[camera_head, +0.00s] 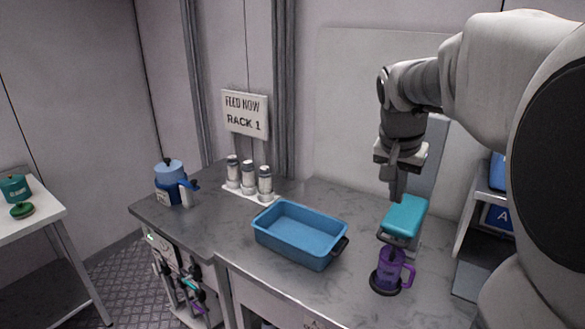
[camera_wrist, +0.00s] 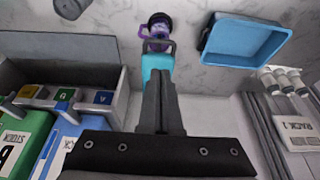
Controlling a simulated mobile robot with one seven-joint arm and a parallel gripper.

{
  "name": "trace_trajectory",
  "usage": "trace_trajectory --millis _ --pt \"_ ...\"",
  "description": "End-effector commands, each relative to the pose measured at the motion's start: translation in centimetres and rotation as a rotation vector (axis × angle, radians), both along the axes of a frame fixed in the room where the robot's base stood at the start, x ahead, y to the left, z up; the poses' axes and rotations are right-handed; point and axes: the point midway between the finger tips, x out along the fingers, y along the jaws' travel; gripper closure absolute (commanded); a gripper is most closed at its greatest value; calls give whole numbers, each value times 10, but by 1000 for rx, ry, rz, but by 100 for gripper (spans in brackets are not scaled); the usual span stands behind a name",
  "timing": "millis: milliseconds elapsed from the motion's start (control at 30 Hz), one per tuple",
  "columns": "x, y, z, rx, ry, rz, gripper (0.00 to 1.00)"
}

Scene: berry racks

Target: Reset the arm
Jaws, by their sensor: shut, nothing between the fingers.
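My gripper (camera_head: 397,190) is shut and empty, pointing down just above a teal-topped box-like thing (camera_head: 405,217) on the grey counter. In the wrist view my gripper (camera_wrist: 158,75) shows its two fingers pressed together, in front of the teal thing (camera_wrist: 153,64). I cannot tell from these views whether the fingertips touch it. My arm reaches in from the right side of the head view.
A purple mug (camera_head: 391,268) stands on the counter in front of the teal thing. A blue tray (camera_head: 300,246) lies left of it. Several white-and-grey bottles (camera_head: 248,178) and a blue jug (camera_head: 172,185) stand farther left. A shelf unit (camera_head: 468,215) stands at right.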

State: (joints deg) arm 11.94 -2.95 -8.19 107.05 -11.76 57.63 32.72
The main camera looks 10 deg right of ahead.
Motion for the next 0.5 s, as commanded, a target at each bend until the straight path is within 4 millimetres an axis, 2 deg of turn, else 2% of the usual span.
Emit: trace_trajectory --millis 167,267,500 --pt "-7 14 2 3 -9 47 100" --pt "-23 39 5 9 -21 139 100" --pt "-82 115 -2 3 -64 456 100"
